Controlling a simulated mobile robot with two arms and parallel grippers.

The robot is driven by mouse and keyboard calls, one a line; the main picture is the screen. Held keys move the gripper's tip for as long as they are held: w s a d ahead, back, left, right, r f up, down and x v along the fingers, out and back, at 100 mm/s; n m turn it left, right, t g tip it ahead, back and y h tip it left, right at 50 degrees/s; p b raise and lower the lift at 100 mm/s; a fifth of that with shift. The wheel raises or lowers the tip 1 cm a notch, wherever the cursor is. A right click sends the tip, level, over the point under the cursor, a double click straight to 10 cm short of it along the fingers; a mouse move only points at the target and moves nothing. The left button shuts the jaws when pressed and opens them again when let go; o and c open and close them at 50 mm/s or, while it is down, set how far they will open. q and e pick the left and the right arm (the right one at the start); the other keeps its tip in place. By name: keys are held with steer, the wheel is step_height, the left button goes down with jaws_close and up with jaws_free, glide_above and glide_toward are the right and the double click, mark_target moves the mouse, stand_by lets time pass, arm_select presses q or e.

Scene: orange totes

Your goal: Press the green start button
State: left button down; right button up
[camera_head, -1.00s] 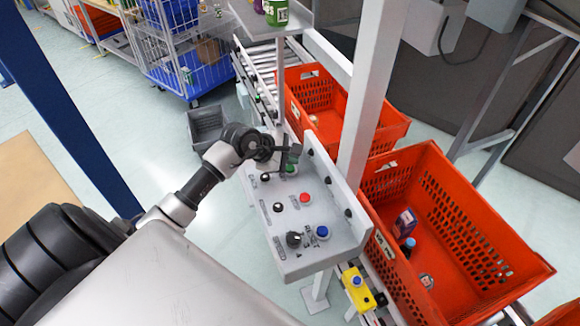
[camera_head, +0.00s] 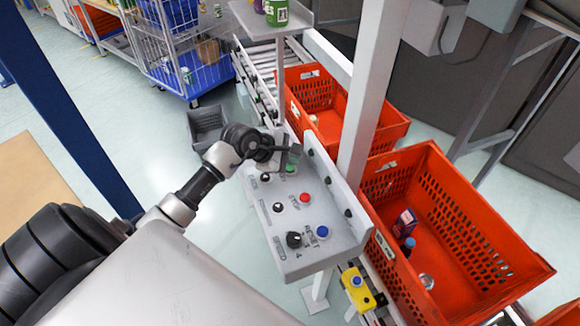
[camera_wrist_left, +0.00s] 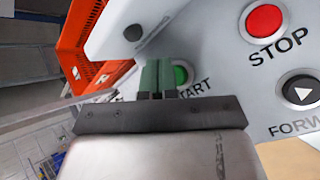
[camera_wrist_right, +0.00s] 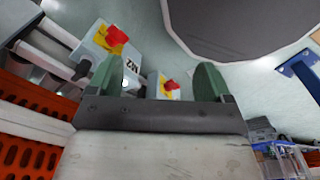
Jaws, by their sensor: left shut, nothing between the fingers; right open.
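The green start button (camera_wrist_left: 181,75) sits on the grey control panel (camera_head: 283,214), beside the word START. In the left wrist view it is partly hidden behind the fingers of my left gripper (camera_wrist_left: 157,78). My left gripper is shut and empty, its tips at the button; I cannot tell whether they touch it. In the head view the left gripper (camera_head: 292,155) is at the panel's far end, over the green button (camera_head: 291,168). The red stop button (camera_head: 305,197) is nearer on the panel. My right gripper (camera_wrist_right: 158,82) is open and empty, away from the panel.
A blue button (camera_head: 323,232) and black knobs share the panel. Orange totes (camera_head: 450,215) stand on the conveyor to the right, and a white post (camera_head: 372,90) rises behind the panel. A yellow box with a blue button (camera_head: 357,287) is below the panel.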

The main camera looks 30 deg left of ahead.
mark_target(290, 169)
arm_select(q)
steer(key=shift+f+b, duration=0.45)
steer(key=shift+b, duration=0.15)
steer(key=shift+f+b, duration=0.45)
steer(key=shift+b, duration=0.05)
stand_by(0.6)
steer(key=shift+r, duration=0.1)
steer(key=shift+r+p, duration=0.5)
steer(key=shift+r, duration=0.3)
steer(key=shift+r+p, duration=1.35)
steer(key=shift+r, duration=1.2)
